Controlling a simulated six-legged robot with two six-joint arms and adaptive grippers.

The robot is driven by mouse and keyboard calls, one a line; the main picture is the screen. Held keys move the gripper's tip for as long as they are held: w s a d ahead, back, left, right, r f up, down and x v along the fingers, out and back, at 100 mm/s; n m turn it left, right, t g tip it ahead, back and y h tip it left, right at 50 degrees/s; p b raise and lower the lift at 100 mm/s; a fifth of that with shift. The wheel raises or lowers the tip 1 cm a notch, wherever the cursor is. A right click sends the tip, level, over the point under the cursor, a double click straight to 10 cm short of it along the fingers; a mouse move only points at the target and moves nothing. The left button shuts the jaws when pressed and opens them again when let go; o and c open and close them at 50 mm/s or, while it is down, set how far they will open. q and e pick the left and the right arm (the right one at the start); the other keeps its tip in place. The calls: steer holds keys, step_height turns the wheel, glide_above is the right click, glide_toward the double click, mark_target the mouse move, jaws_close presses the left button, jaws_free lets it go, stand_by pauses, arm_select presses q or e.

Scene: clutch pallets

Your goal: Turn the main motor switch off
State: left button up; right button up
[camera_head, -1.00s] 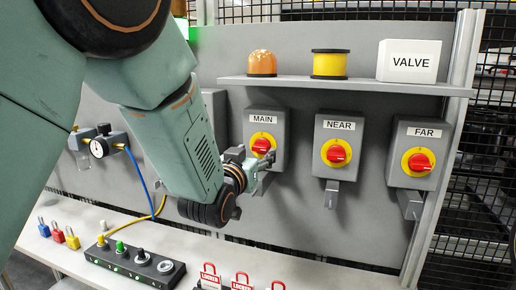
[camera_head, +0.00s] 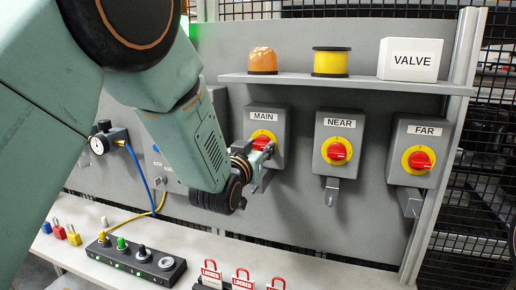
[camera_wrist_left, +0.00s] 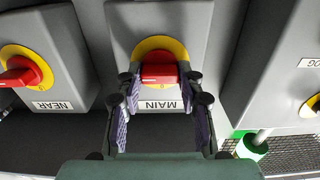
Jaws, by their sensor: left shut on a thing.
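The MAIN switch box (camera_head: 281,123) is grey with a yellow ring and a red knob (camera_head: 260,143), on the grey panel in the head view. My left gripper (camera_head: 266,152) is at this knob and partly covers it. In the left wrist view the MAIN box shows upside down, and the fingers of my left gripper (camera_wrist_left: 161,80) are on either side of the red knob (camera_wrist_left: 160,74), shut on it. The knob's handle lies about crosswise there. My right gripper is in neither view.
The NEAR switch (camera_head: 336,151) and FAR switch (camera_head: 420,160) are to the right. A shelf (camera_head: 340,81) above holds an orange lamp (camera_head: 263,61), a yellow spool (camera_head: 331,62) and a VALVE box (camera_head: 410,60). Padlocks, red tags and a button strip (camera_head: 135,259) lie on the ledge below.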

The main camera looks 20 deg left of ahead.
arm_select(q)
steer(key=c, duration=0.4)
steer(key=shift+c, duration=0.2)
steer(key=shift+n, duration=0.3)
steer(key=n, duration=0.3)
steer(key=shift+f+b, duration=0.1)
steer(key=shift+b, duration=0.25)
steer(key=n, duration=0.4)
steer(key=shift+n+b, duration=0.3)
steer(key=n, duration=0.9)
steer(key=shift+b, duration=0.35)
steer(key=shift+n, duration=0.5)
steer(key=o, duration=1.2)
steer(key=shift+c, duration=0.2)
